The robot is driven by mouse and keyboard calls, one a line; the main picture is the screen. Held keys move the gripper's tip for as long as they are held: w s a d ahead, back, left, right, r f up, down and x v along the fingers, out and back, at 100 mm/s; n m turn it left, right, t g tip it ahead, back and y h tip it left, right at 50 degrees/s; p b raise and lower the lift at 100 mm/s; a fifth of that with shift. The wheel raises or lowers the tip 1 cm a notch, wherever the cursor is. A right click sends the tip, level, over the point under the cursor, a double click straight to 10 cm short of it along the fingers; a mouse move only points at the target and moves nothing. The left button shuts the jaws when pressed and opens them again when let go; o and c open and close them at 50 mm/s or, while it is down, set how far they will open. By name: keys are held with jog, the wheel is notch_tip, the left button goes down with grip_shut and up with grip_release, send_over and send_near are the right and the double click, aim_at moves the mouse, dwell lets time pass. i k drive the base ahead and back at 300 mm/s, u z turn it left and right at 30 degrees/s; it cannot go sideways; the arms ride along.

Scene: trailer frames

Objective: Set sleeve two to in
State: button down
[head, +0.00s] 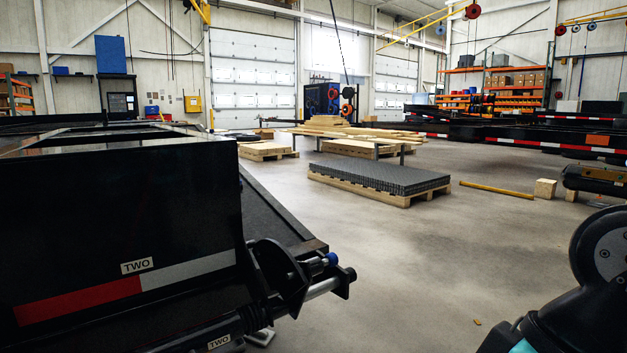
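A black trailer frame (120,215) fills the left side, with a white label reading TWO (137,266) above a red and white strip. Below it is a black tube (205,333) that carries a second TWO label (219,342); this may be sleeve two. A bare metal rod (322,288) shows to the right of a black bracket (278,278). A blue-tipped part (332,259) sits just above the rod. I cannot tell whether the sleeve is in or out. Part of my arm shows at the lower right; my gripper is not in view.
Open concrete floor (420,270) lies between the trailer frame and my arm. A pallet with dark plates (380,177) and stacked lumber (330,128) stand farther back. A yellow bar (497,189) and a wood block (545,188) lie on the floor. More trailer frames (520,135) stand behind.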

aim_at(206, 336)
jog(key=z, duration=0.6)
jog(key=i, duration=1.8)
jog(key=u, duration=0.45)
jog(key=i, duration=0.7)
jog(key=u, duration=1.1)
jog(key=i, duration=0.5)
jog(key=u, duration=0.45)
